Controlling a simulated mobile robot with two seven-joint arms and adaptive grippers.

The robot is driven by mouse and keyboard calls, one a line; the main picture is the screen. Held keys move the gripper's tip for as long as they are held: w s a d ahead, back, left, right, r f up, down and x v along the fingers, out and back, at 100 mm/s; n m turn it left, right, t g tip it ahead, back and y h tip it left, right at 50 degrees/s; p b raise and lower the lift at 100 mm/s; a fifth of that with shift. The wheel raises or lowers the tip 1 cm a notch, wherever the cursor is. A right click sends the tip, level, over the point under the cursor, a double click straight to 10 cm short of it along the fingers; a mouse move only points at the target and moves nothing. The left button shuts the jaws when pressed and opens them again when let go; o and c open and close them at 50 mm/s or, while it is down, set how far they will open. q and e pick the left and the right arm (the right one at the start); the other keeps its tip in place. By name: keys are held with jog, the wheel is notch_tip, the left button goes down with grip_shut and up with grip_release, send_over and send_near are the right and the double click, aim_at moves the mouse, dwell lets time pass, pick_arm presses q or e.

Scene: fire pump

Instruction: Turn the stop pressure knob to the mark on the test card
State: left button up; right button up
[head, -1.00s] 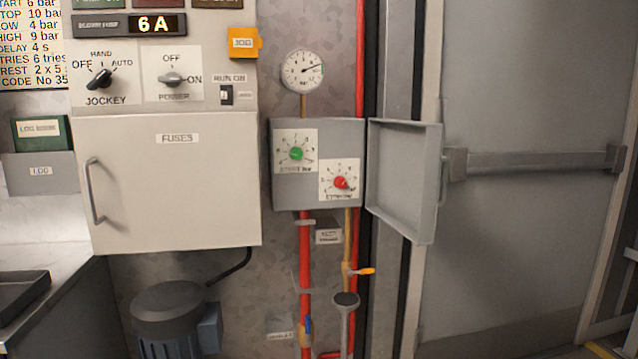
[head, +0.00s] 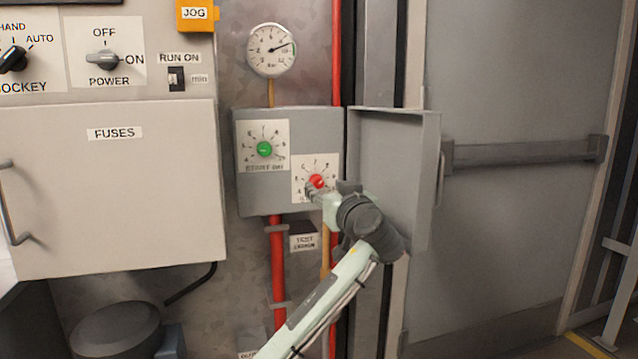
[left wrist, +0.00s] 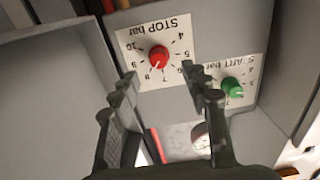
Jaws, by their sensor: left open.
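The red stop pressure knob (head: 317,181) sits on a white dial plate (head: 301,188) at the lower right of the grey switch box (head: 265,205). My left gripper (head: 320,193) is in front of that dial and hides part of it. In the left wrist view the dial is upside down. There the red knob (left wrist: 159,57) shows between and beyond the open fingertips (left wrist: 160,77), and no finger visibly touches it. Its pale pointer mark seems to face the lower left, near 8, but is small. The test card is out of view now. My right gripper is not in view.
The green start knob (head: 264,149) is up and left of the red one. The box's open door (head: 392,150) stands close right of my left gripper. A pressure gauge (head: 271,50) is above and red pipes (head: 278,280) run below. The fuse cabinet (head: 110,190) is left.

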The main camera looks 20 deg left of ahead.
aim_at(319, 183)
pick_arm(q)
jog(key=x, duration=0.5)
jog(key=shift+p, duration=0.35)
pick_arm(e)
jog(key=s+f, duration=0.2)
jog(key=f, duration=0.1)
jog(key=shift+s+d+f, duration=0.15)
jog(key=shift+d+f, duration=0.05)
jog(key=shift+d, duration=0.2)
pick_arm(q)
grip_shut()
